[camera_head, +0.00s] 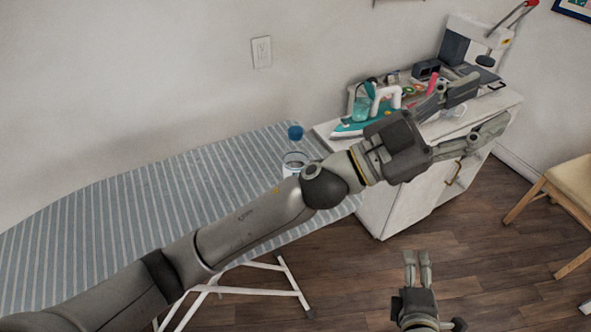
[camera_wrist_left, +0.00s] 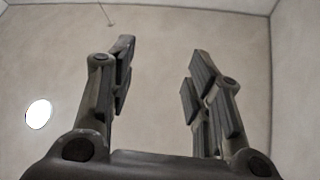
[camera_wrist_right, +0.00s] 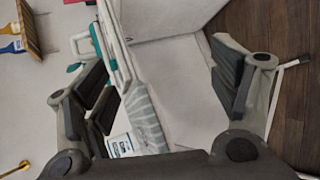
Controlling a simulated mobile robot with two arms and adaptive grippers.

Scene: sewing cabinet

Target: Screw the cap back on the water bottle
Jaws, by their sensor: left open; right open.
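The water bottle (camera_head: 293,160) stands upright on the striped ironing board, its lower part hidden behind my left arm. The blue cap (camera_head: 295,132) shows at its top; I cannot tell whether it is threaded on. My left gripper (camera_head: 478,112) is open and empty, beyond the bottle to the right, over the cabinet's front. In the left wrist view it (camera_wrist_left: 162,52) faces only bare wall and ceiling. My right gripper (camera_head: 417,257) is low over the floor, apart from the bottle. The right wrist view shows it (camera_wrist_right: 165,60) open and empty.
The ironing board (camera_head: 130,190) has free room left of the bottle. A teal iron (camera_head: 352,127) and small sewing items crowd the white cabinet (camera_head: 400,200). A chair (camera_head: 565,190) is at right.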

